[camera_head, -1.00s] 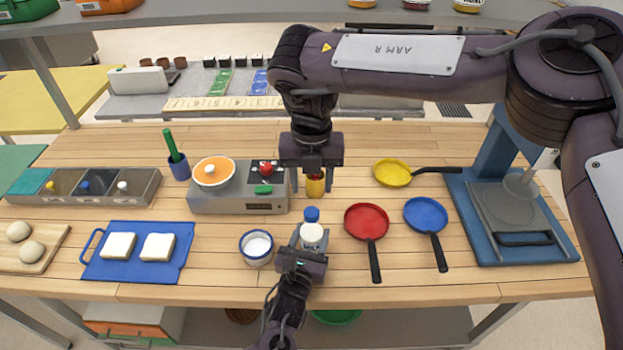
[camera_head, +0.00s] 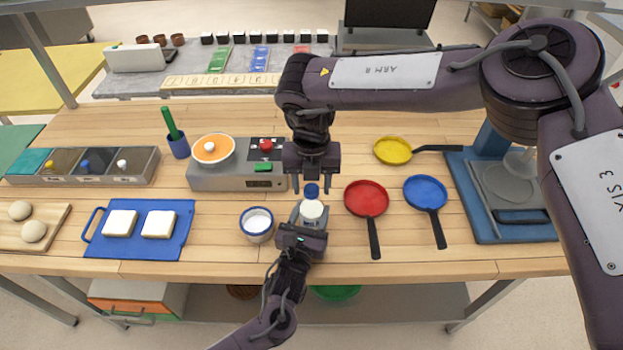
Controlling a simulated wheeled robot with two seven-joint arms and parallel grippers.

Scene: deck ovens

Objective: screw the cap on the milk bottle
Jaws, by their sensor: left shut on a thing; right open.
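The milk bottle (camera_head: 312,212) is small and white, upright near the table's front edge. A blue cap (camera_head: 311,190) shows at its top; I cannot tell whether it is screwed down. My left gripper (camera_head: 307,222) comes from the front and is shut on the bottle's body, hiding its lower part. My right gripper (camera_head: 312,187) points down over the cap from behind, open, with one finger on each side of the cap in the picture. I cannot see contact between the fingers and the cap.
A white bowl with a blue rim (camera_head: 257,223) stands close left of the bottle. A red pan (camera_head: 367,198) and a blue pan (camera_head: 425,191) lie to the right. A grey cooker (camera_head: 238,178) stands behind left. A blue board (camera_head: 139,246) with bread lies at left.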

